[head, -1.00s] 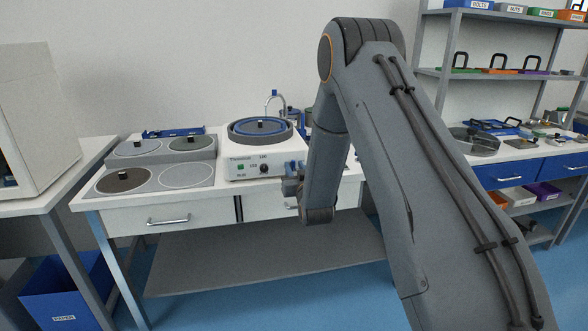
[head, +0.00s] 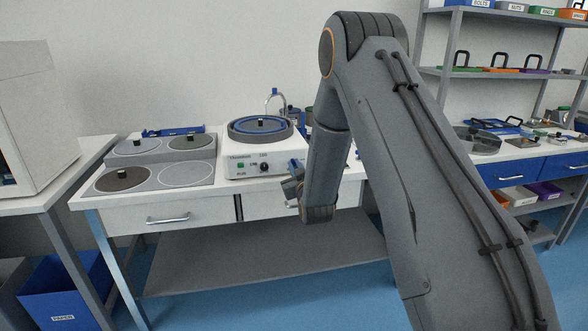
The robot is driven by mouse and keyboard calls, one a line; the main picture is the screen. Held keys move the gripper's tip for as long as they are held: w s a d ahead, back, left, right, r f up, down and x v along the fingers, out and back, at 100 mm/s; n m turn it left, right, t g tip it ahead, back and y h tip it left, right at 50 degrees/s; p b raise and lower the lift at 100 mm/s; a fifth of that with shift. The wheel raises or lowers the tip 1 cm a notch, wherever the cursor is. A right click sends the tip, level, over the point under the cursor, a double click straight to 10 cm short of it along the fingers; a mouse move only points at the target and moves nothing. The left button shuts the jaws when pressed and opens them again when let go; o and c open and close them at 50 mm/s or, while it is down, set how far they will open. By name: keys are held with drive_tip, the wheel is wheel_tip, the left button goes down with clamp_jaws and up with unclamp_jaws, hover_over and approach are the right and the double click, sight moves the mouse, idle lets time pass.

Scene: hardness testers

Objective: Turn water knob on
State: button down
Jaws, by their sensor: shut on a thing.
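The polishing machine (head: 250,166) is a white box with a round, blue-rimmed bowl on top and a curved metal tap (head: 275,95) behind it. Its front panel has a green button (head: 241,172) and a black knob (head: 264,167), both uncovered. My gripper (head: 295,165), with blue fingers, is at the right end of this panel. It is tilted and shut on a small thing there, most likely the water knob. The knob itself is hidden behind the fingers, so its angle cannot be seen.
The machine stands on a white bench with drawers (head: 180,216), beside round plates (head: 185,174) on the left. A blue bin (head: 65,290) is on the floor at left. Shelves with trays (head: 500,72) stand at right. My arm hides the bench's right part.

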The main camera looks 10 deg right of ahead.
drive_tip(key=shift+a+f+n+b, duration=0.15)
drive_tip(key=shift+n+b, duration=0.65)
drive_tip(key=shift+n, duration=2.8)
drive_tip(key=shift+a+f+n+b, duration=0.1)
drive_tip(key=shift+n+b, duration=0.65)
drive_tip(key=shift+n, duration=2.85)
drive_tip(key=c, duration=1.8)
unclamp_jaws()
drive_tip(key=shift+d, duration=0.1)
drive_tip(key=shift+s, duration=0.15)
